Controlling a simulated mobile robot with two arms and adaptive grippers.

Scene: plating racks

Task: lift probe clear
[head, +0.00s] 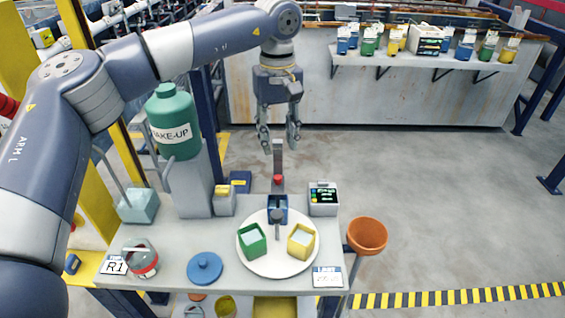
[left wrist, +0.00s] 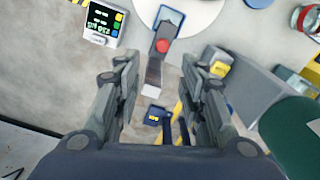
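My left gripper (head: 279,145) points down above the bench, with its fingers apart. Its fingers also show spread in the left wrist view (left wrist: 160,64). A slim grey upright piece with a red ball (head: 278,180), seemingly the probe, stands at the blue cup (head: 269,203). Its upper end appears between my fingertips, touching neither. The left wrist view shows the red ball (left wrist: 162,46) and the grey strip with a pale end in the gap. My right gripper is out of view.
A white round plate (head: 275,268) carries green (head: 252,241) and yellow (head: 301,241) cups. A meter (head: 323,199) stands right of the blue cup, and a green MAKE-UP bottle (head: 174,122) left. An orange bucket (head: 367,236) hangs at the bench's right. Open floor lies beyond.

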